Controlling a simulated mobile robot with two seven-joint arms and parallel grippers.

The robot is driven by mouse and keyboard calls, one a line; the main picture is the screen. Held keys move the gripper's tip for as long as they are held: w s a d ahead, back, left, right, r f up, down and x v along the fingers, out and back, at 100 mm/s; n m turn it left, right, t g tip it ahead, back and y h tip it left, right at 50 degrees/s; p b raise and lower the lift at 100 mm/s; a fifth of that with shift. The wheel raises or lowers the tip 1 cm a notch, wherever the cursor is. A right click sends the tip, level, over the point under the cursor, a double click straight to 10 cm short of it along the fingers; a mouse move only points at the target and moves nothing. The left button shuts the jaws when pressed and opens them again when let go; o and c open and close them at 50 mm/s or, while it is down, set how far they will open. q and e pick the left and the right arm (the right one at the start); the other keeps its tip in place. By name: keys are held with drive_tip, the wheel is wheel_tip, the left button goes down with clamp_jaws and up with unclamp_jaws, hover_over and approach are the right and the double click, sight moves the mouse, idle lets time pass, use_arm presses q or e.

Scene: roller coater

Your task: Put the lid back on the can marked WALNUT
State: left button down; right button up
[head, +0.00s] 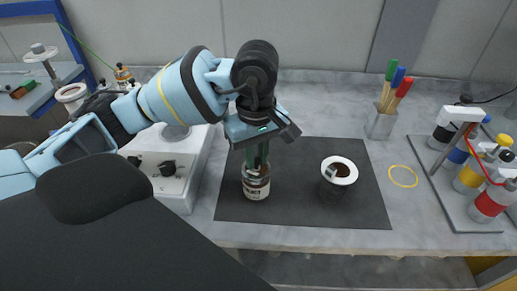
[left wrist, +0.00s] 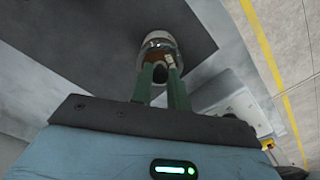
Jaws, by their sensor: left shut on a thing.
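My left gripper (head: 257,160) points straight down over a labelled can (head: 256,188) on the dark mat. In the left wrist view its green fingers (left wrist: 162,84) are shut on a small dark round thing (left wrist: 160,73), which looks like a lid's knob. The can shows just beyond it in the left wrist view (left wrist: 158,42). The fingers hide much of the can's top, so I cannot tell whether a lid rests on it. The can's label is too small to read surely. My right gripper is not in view.
The dark mat (head: 290,205) has free room between the cans. A white device (head: 173,186) with knobs stands left of it. A cup of coloured-handled tools (head: 380,125) stands behind right. A yellow ring (head: 403,176) and a rack of bottles (head: 462,215) are at the right.

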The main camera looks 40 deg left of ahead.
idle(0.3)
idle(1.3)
use_arm(q)
drive_tip(key=shift+f+b, duration=0.15)
drive_tip(key=shift+b, duration=0.2)
idle(1.1)
drive_tip(key=c, duration=1.3)
unclamp_jaws()
drive_tip(key=shift+o, duration=0.6)
drive_tip(key=o, duration=0.4)
